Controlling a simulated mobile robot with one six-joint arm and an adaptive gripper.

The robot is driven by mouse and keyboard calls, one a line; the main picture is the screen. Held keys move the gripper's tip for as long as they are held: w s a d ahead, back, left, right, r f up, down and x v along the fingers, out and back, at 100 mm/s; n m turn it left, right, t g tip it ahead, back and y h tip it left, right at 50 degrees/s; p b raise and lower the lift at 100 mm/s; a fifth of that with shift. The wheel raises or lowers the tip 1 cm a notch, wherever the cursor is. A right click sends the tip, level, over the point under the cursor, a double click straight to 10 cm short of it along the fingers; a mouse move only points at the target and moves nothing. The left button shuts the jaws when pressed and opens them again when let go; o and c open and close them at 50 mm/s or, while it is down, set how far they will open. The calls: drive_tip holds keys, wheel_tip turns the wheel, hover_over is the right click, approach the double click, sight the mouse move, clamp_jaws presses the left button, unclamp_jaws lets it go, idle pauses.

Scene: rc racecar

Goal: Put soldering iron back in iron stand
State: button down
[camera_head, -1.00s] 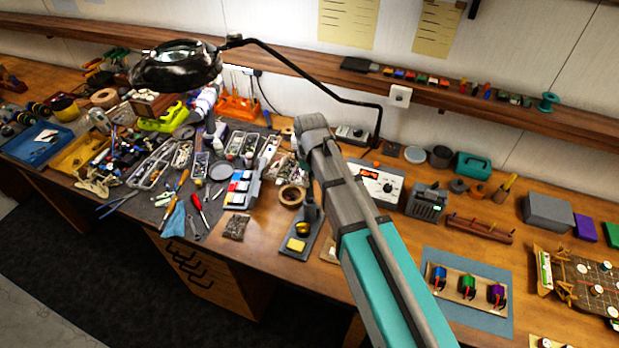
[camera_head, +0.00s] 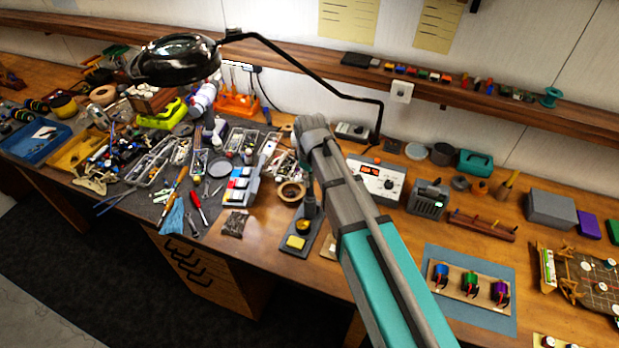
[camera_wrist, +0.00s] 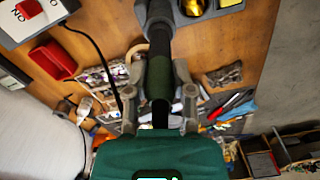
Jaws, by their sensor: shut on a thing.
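In the wrist view my gripper (camera_wrist: 160,88) is shut on the soldering iron (camera_wrist: 160,78), around its dark green and black handle. The iron's dark upper part in that view lines up with the dark iron stand (camera_wrist: 188,18), whose yellow sponge and brass cup show at the top edge. I cannot tell whether the tip is inside the holder. In the head view the iron stand (camera_head: 318,240) is a grey base with a yellow sponge (camera_head: 295,242), a brass cup and an upright dark holder. My arm partly hides the area beside it, and my gripper is hidden there.
The soldering station (camera_head: 378,180) stands right of the stand, with a black cable seen in the wrist view (camera_wrist: 100,58). A tape roll (camera_head: 290,192) lies close behind the stand. A magnifier lamp (camera_head: 180,60) overhangs the cluttered left side. Motors on a blue mat (camera_head: 445,260) lie right.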

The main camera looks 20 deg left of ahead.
drive_tip(key=shift+c, duration=2)
unclamp_jaws()
drive_tip(key=o, duration=0.4)
drive_tip(key=shift+r, duration=0.2)
drive_tip(key=shift+r+p, duration=4.35)
drive_tip(key=shift+p, duration=0.2)
